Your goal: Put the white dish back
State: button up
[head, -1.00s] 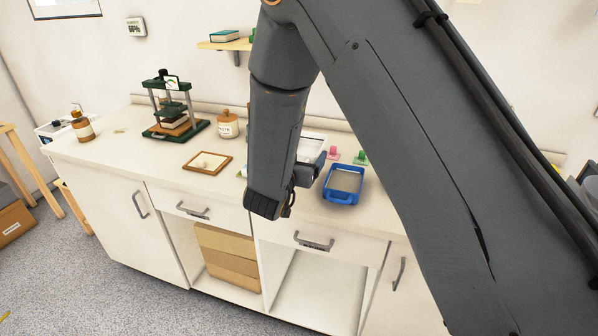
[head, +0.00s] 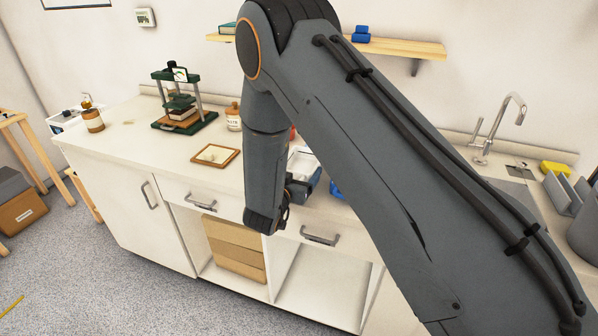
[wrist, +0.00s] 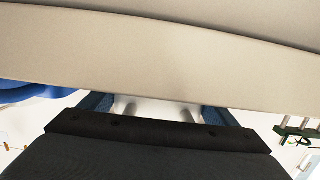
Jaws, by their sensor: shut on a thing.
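My gripper (head: 303,184) is low over the front of the white counter, partly hidden behind my arm in the head view. It is shut on the white dish (head: 302,161), which shows beside my arm as a pale, shallow shape. In the wrist view a broad beige-white surface of the dish (wrist: 160,45) fills the top, just beyond the two blue-grey fingers of my gripper (wrist: 155,108). Where the fingers grip it is not clear. Most of the dish is hidden by my arm in the head view.
A blue tray (head: 337,190) is right of my gripper, mostly behind my arm. A wall shelf (head: 405,49) and a sink (head: 507,190) are at right.

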jog(key=shift+f, duration=0.4)
jog(key=shift+f, duration=0.2)
jog(key=o, duration=1.4)
jog(key=shift+c, duration=0.2)
jog(key=shift+r, duration=0.1)
jog(key=shift+r, duration=0.15)
jog(key=b+v, duration=0.2)
jog(key=v, duration=1)
jog(key=shift+s, duration=0.1)
